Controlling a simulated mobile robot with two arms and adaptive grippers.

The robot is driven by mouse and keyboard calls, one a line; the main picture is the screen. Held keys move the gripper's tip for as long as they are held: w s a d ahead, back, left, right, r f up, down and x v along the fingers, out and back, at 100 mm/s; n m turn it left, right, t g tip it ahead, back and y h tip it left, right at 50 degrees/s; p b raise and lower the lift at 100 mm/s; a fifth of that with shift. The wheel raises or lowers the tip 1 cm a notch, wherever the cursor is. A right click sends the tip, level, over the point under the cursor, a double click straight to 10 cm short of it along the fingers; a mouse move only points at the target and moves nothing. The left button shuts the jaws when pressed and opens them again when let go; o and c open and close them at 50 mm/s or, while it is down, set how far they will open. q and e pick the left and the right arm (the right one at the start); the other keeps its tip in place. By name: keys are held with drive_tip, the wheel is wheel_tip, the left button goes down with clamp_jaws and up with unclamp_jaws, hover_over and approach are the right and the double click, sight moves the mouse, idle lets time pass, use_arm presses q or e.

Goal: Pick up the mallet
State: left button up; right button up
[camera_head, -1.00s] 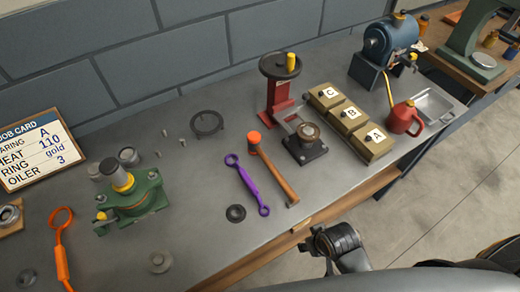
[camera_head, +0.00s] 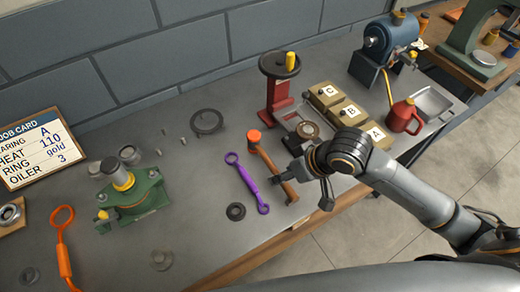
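The mallet lies on the grey workbench, with its orange-tipped head (camera_head: 254,137) toward the back and its brown wooden handle (camera_head: 290,192) toward the front edge. My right gripper (camera_head: 304,187) comes in from the right and is at the front half of the handle. Its fingers look spread apart, one over the handle and one to its right. The gripper covers part of the handle, and I cannot tell whether it touches it. My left gripper is not in view.
A purple wrench (camera_head: 248,183) lies close left of the mallet. A red press (camera_head: 278,90) stands behind it. Boxes marked A, B and C (camera_head: 338,115) and a red oil can (camera_head: 404,117) are to the right. A green bearing housing (camera_head: 135,200) stands left.

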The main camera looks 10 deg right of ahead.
sight(277, 172)
drive_tip(key=w+d+r+m, duration=0.1)
drive_tip(key=w+d+r, duration=0.1)
drive_tip(key=d+r, duration=0.15)
drive_tip(key=shift+g+h, duration=0.3)
drive_tip(key=shift+g, duration=0.1)
drive_tip(key=x, duration=0.6)
drive_tip(key=p+x, duration=0.1)
drive_tip(key=x, duration=0.2)
drive_tip(key=shift+s+d+f, duration=0.2)
drive_tip(key=shift+d, duration=0.15)
drive_tip(key=x, duration=0.2)
drive_tip(key=p+x, duration=0.1)
drive_tip(key=x, duration=0.1)
drive_tip(key=shift+s+a+f+p, duration=0.15)
drive_tip(key=shift+a+f+p, duration=0.05)
drive_tip(key=shift+f+p, duration=0.15)
drive_tip(key=shift+f, duration=0.3)
drive_tip(key=shift+c, duration=0.3)
clamp_jaws()
drive_tip(key=shift+w+r, duration=0.15)
drive_tip(key=shift+w, duration=0.05)
